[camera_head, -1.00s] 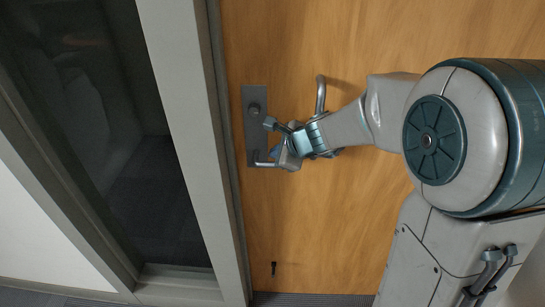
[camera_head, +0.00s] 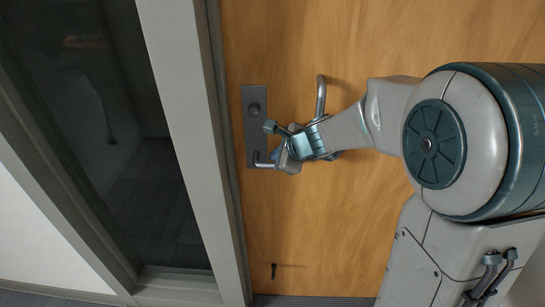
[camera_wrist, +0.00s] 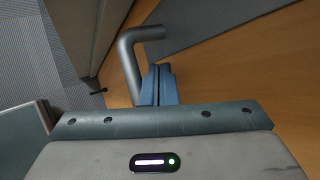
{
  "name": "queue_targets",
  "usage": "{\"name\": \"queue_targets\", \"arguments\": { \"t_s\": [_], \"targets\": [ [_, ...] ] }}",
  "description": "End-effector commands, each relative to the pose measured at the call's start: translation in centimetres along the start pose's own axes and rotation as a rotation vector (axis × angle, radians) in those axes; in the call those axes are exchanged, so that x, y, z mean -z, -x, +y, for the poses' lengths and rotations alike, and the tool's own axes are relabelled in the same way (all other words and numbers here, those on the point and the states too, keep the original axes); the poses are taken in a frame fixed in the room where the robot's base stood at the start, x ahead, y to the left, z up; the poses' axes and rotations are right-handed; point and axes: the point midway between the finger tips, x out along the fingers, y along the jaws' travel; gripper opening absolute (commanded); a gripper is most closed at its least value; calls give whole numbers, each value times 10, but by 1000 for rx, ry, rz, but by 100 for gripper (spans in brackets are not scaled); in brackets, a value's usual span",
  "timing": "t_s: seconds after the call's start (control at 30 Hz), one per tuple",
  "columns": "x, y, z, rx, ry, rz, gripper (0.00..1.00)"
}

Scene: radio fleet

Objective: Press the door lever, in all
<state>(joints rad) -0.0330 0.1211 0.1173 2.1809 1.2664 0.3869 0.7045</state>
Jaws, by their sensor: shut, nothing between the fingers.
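The wooden door (camera_head: 320,225) fills the middle of the head view. Its metal lever (camera_head: 262,164) sticks out from the lower end of a grey lock plate (camera_head: 252,105). My gripper (camera_head: 279,156) is at the lever's free end, partly hiding it. In the wrist view, the bent lever (camera_wrist: 130,62) runs down along the left of my gripper's blue fingers (camera_wrist: 158,78). The fingers are shut together and empty, very close beside the lever. I cannot tell whether they touch it. The lever's lower end is hidden behind my gripper's body.
A curved metal pull handle (camera_head: 321,96) stands on the door just beyond my wrist. A pale door frame (camera_head: 188,125) and a dark glass panel (camera_head: 105,150) are to the left. A small dark stop (camera_head: 274,271) sits low on the door.

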Motion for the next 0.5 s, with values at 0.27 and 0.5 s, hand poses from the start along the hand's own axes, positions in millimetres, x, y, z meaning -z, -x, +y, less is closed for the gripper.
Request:
{"name": "queue_targets", "arguments": {
  "t_s": [0.27, 0.5],
  "targets": [
    [-3, 4, -3, 0, 0, 0, 0],
    [-10, 14, -10, 0, 1, 0, 0]
  ]
}}
